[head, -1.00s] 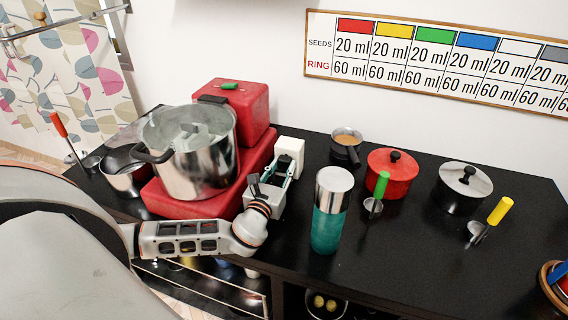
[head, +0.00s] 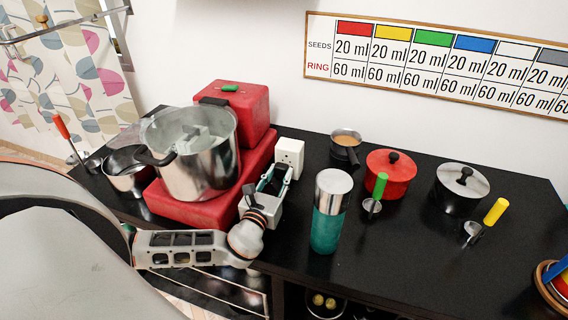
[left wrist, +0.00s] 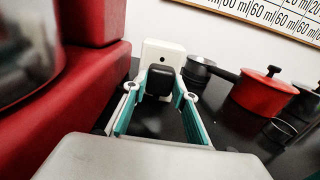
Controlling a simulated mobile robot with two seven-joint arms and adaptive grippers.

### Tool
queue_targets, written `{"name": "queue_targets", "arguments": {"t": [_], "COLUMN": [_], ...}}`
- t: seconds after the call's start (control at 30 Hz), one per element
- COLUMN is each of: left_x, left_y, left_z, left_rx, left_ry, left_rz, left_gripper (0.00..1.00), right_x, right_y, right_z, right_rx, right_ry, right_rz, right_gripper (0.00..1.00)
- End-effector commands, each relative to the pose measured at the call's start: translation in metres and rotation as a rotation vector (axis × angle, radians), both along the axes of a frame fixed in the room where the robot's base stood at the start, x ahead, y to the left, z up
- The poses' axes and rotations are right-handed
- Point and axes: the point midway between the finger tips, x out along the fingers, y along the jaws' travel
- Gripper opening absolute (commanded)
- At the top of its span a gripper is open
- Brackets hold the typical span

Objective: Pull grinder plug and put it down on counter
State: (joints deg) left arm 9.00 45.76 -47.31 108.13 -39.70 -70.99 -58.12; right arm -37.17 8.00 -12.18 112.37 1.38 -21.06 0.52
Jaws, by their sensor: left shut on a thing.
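The black grinder plug (left wrist: 160,82) sits between the fingertips of my left gripper (left wrist: 162,88) in the left wrist view. My left gripper also shows in the head view (head: 274,178), shut on the plug, above the counter just right of the red grinder base. The white socket box (head: 289,157) stands behind it by the wall, and its front shows in the head view. In the left wrist view the socket (left wrist: 163,52) is directly behind the plug, which hides its lower part. The red grinder (head: 252,158) carries a large steel pot. The counter (head: 410,245) is black.
A teal shaker with a steel lid (head: 326,230) stands close right of my left gripper. A small pan (head: 345,146), a red pot (head: 390,172), a steel pot (head: 461,190) and scoops stand farther right.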

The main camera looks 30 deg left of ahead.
Motion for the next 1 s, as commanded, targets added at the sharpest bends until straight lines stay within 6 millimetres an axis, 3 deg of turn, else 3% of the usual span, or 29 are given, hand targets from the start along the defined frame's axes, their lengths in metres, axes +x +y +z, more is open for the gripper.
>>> {"name": "queue_targets", "arguments": {"t": [1.0], "left_x": [-0.028], "left_y": [-0.007], "left_z": [0.0], "left_rx": [-0.001], "left_ry": [-0.001], "left_rz": [0.0], "left_gripper": [0.0], "right_x": [0.002], "right_y": [0.0], "right_z": [0.016], "right_rx": [0.0], "right_ry": [-0.007], "right_rz": [0.0], "right_gripper": [0.4]}}
